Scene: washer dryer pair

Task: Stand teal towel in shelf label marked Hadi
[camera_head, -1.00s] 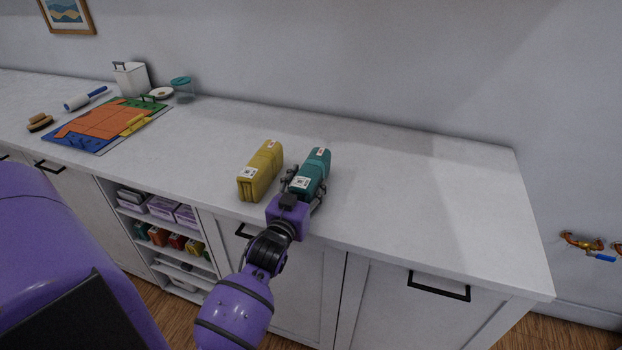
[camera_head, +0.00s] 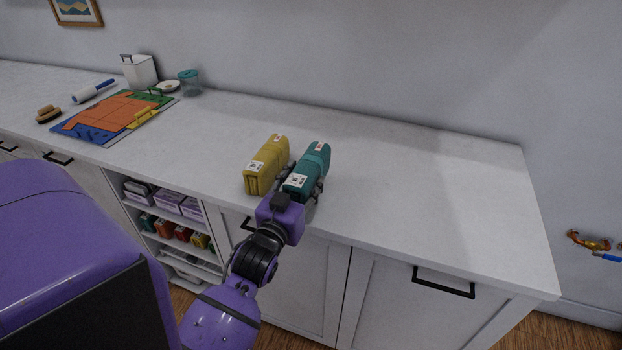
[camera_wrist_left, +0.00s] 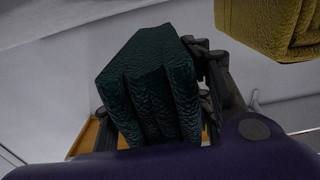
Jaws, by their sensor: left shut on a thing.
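The teal towel (camera_head: 308,172) is a folded, banded bundle with a white label on its near end. It is at the counter's front edge, right beside the yellow towel. My left gripper (camera_head: 293,184) is shut on it, with fingers along its sides; the towel also shows between the fingers in the left wrist view (camera_wrist_left: 150,85). I cannot tell whether the towel touches the counter. The open shelf (camera_head: 165,222) is under the counter to the left, with several filled levels; its name labels are not readable. My right gripper is not in view.
A yellow towel (camera_head: 266,165) stands close to the left of the teal one. A coloured mat (camera_head: 115,115), a brush (camera_head: 48,114), a lint roller (camera_head: 92,91) and containers sit farther left. The counter's right part is clear. Cabinet handles (camera_head: 444,282) stick out below.

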